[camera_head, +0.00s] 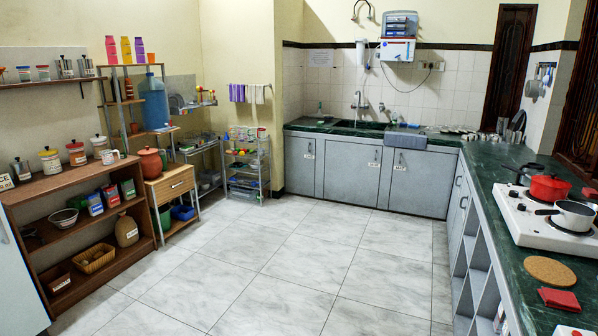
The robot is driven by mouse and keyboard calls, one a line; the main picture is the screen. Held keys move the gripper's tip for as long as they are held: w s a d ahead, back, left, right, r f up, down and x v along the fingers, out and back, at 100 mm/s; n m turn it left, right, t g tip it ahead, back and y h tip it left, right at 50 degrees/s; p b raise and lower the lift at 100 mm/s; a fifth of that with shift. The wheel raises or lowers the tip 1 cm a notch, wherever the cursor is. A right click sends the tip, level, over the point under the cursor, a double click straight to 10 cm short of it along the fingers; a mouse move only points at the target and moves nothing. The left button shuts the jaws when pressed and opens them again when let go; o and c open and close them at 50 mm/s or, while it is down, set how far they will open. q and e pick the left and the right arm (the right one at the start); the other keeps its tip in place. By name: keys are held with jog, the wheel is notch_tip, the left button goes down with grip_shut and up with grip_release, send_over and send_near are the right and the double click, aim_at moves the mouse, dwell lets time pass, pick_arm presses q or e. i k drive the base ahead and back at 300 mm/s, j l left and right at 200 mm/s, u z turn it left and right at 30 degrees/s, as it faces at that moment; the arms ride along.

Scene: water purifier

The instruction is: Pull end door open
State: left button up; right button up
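Grey cabinet doors line the base under the far counter. The left door (300,166) has a small handle and a white label near its upper right edge. The middle door (351,173) has a handle near its upper right. The right door (421,184) has a handle near its upper left with a white label below it. These doors look shut. More grey doors (457,201) run along the right-hand counter, seen at a steep angle. I cannot tell which one is the end door. Neither of my grippers is in view.
The tiled floor (290,262) is clear in the middle. A brown shelf (138,204) with jars stands left, beside a wire rack (246,165). A stove (535,220) with pots sits on the right green counter (520,278). A water purifier (397,50) hangs above the sink.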

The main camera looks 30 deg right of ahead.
aim_at(300, 152)
jog(key=i+l+z, duration=0.25)
jog(key=i, duration=0.15)
jog(key=i+z, duration=0.25)
jog(key=i, duration=0.2)
jog(key=i+z, duration=0.15)
jog(key=i, duration=4.55)
jog(key=l, duration=0.1)
